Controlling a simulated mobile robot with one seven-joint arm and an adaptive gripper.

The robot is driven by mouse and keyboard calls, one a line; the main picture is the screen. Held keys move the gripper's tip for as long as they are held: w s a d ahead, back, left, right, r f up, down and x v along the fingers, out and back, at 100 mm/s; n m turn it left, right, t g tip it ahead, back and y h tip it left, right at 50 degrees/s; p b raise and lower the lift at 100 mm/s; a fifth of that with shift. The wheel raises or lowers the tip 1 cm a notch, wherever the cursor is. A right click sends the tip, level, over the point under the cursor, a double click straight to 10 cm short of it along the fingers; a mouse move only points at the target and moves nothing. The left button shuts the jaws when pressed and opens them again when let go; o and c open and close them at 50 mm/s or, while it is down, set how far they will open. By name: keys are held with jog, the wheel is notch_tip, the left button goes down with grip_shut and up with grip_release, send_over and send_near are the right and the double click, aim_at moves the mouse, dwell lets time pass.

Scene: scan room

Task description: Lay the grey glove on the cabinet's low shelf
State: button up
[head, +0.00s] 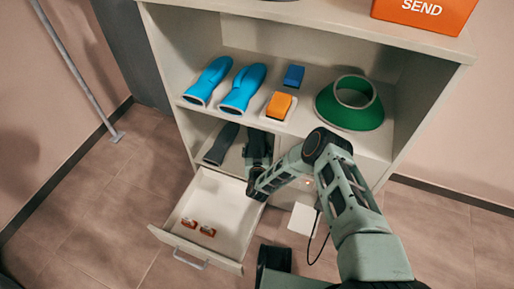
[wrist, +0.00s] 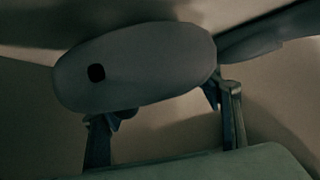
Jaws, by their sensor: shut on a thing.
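The cabinet (head: 420,47) stands ahead with open shelves. A dark grey glove (head: 222,143) lies at the left of its low shelf (head: 236,160). My gripper (head: 258,170) reaches into that low shelf, right of this glove. It is shut on a second dark grey glove (head: 259,143), largely in shadow in the head view. In the wrist view, a rounded grey end of the held glove (wrist: 140,65) with a small dark hole shows at my gripper's fingers (wrist: 168,108). Whether the held glove touches the shelf is unclear.
The upper shelf holds two blue gloves (head: 225,84), an orange block (head: 279,105), a blue block (head: 293,76) and a green flared ring (head: 349,104). An open drawer (head: 222,202) with small red items (head: 198,228) juts out below my gripper. An orange box (head: 425,12) stands on top.

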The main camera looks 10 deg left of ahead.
aim_at(257, 148)
jog(key=shift+f, duration=0.55)
jog(key=o, duration=1.7)
jog(key=shift+c, duration=0.2)
jog(key=shift+o, duration=0.3)
notch_tip(257, 148, up, 10)
jog(key=shift+r, duration=0.1)
